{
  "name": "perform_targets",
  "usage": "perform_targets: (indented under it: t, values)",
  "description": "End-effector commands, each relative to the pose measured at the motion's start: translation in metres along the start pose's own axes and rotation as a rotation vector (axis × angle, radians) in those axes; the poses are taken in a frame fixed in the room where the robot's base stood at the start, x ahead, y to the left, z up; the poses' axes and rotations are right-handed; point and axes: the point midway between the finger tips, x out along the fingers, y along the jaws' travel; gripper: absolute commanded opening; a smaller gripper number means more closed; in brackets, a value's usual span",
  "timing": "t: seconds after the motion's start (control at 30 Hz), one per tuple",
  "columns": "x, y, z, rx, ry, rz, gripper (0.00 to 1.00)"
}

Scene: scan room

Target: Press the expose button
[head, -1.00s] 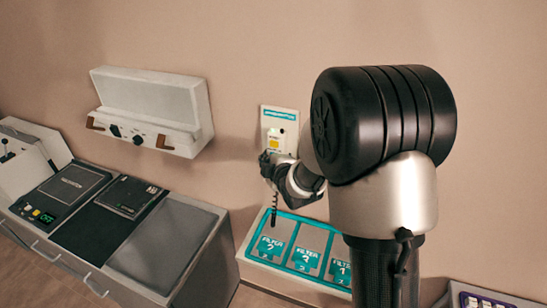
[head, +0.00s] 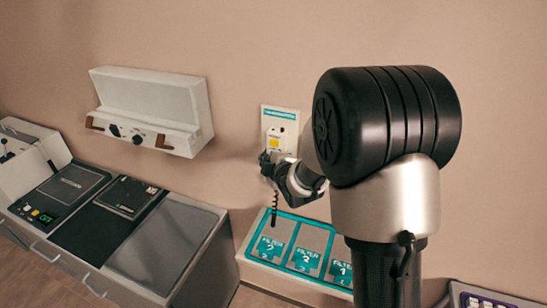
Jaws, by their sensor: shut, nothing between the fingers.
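A white wall panel (head: 291,120) with a teal strip along its top hangs on the wall near the middle of the head view. Any label on the button is too small to read. My gripper (head: 266,158) is shut and empty, just below and left of the yellow button, in front of the panel's lower part. I cannot tell whether it touches the panel. My wrist hides part of the panel's lower right.
A teal-edged filter tray (head: 255,253) stands below the panel, with a dark coiled cord (head: 274,211) hanging above it. A white wall box (head: 150,97) is at left. A counter (head: 203,250) with dark devices stands at lower left. A purple-keyed unit (head: 490,302) is at lower right.

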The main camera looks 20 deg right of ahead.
Motion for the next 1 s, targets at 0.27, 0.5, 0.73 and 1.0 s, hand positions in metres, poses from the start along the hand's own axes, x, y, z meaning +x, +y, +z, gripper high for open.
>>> perform_targets:
  t: [0.27, 0.5, 0.73, 1.0]
  values:
    - [-0.009, -0.008, -0.007, 0.000, 0.001, 0.000, 0.00]
    - [-0.010, -0.007, -0.007, 0.000, 0.000, 0.000, 0.00]
    - [-0.018, -0.015, -0.014, -0.001, 0.002, 0.001, 0.00]
    - [-0.037, -0.029, -0.028, -0.001, 0.002, 0.001, 0.00]
